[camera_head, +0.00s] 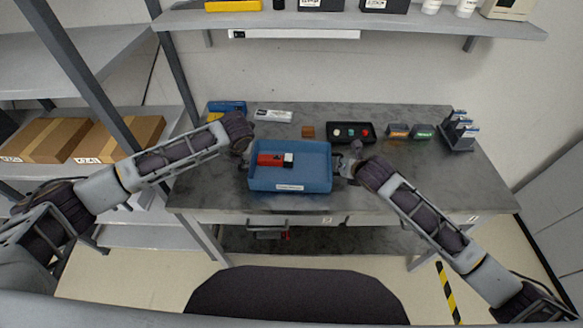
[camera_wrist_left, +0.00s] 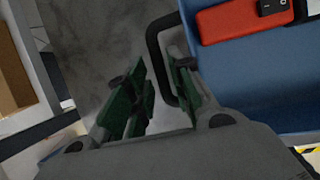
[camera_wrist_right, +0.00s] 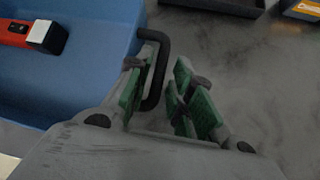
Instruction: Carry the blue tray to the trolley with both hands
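The blue tray (camera_head: 290,183) sits on the grey workbench, with a red object with a black and white end (camera_head: 275,160) in it. The tray's left black handle (camera_wrist_left: 154,45) reaches between the parted green fingers of my left gripper (camera_wrist_left: 155,98). Its right black handle (camera_wrist_right: 163,62) reaches between the parted fingers of my right gripper (camera_wrist_right: 158,95). Both grippers are open around the handles, not closed on them. In the head view, my left gripper (camera_head: 243,160) and right gripper (camera_head: 345,168) are at the tray's two sides. No trolley is clearly seen.
The workbench (camera_head: 430,180) holds a black tray with coloured pieces (camera_head: 350,132), small boxes (camera_head: 410,131) and a dark stand (camera_head: 457,132) behind and right. A shelf (camera_head: 350,22) hangs above. A rack with cardboard boxes (camera_head: 50,140) stands left. Floor shows in front.

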